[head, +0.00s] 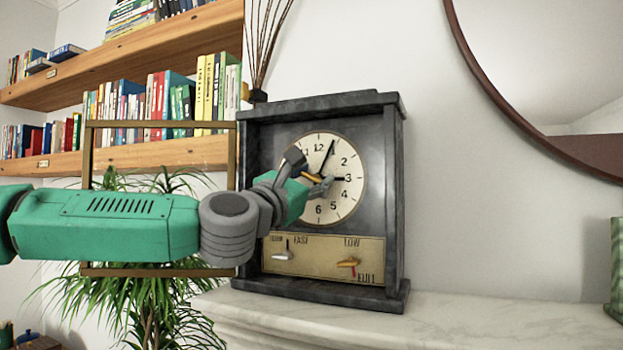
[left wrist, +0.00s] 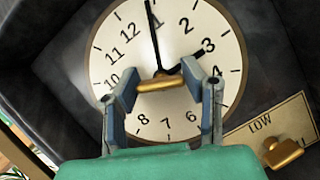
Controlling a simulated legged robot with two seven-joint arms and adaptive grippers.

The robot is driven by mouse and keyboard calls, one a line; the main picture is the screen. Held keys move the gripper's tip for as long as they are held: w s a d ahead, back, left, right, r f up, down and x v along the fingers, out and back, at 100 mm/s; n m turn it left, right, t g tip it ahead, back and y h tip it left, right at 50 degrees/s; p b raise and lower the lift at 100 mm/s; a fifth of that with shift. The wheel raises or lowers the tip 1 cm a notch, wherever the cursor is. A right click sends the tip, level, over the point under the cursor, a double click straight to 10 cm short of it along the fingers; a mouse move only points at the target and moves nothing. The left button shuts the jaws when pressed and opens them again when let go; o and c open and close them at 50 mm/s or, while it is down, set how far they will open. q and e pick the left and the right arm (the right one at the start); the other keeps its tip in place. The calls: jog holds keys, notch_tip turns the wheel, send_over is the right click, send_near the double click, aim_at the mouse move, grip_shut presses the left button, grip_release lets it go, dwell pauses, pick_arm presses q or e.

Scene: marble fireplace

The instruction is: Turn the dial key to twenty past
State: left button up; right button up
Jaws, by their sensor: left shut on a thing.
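A dark stone mantel clock (head: 392,200) stands upright on the marble mantel. Its cream dial (head: 345,200) has black numerals; the dial also fills the middle of the left wrist view (left wrist: 108,60). The long black hand (head: 328,158) points near the 1, and the short hand (left wrist: 188,61) points toward the 3. A brass key (left wrist: 160,84) sits at the dial's centre, lying as a bar across the left wrist view. My left gripper (head: 308,175) is shut on the key, one finger at each end. It partly hides the dial's left side. My right gripper is not in view.
Below the dial, a brass panel (head: 322,272) carries a silver lever (head: 283,254) and a brass lever (head: 348,263). Bookshelves (head: 120,160) and a plant (head: 150,300) stand at left. A round mirror (head: 540,130) hangs at right.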

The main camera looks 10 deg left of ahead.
pick_arm(q)
jog(key=m+g+h, duration=0.1)
jog(key=m, duration=0.4)
jog(key=shift+a+r+g+h+p, duration=0.1)
jog(key=shift+r+g+h+p, duration=0.1)
jog(key=shift+g+h+p, duration=0.2)
jog(key=m+g+p, duration=0.1)
jog(key=m, duration=0.1)
jog(key=m+g+p, duration=0.1)
jog(key=m, duration=0.2)
jog(key=shift+r+h, duration=0.1)
jog(key=shift+h, duration=0.3)
jog(key=m+g+p, duration=0.1)
jog(key=m+p, duration=0.1)
jog(key=m, duration=0.1)
jog(key=m+g+y+p, duration=0.1)
jog(key=m+p, duration=0.2)
jog(key=shift+r+m+p, duration=0.15)
jog(key=shift+m+p, duration=0.15)
jog(key=shift+m+g+y+p, duration=0.5)
jog(key=shift+m+y+p, duration=0.1)
jog(key=shift+m+p, duration=1.05)
jog(key=o, duration=1.2)
jog(key=shift+c, duration=0.2)
jog(key=shift+f, duration=0.2)
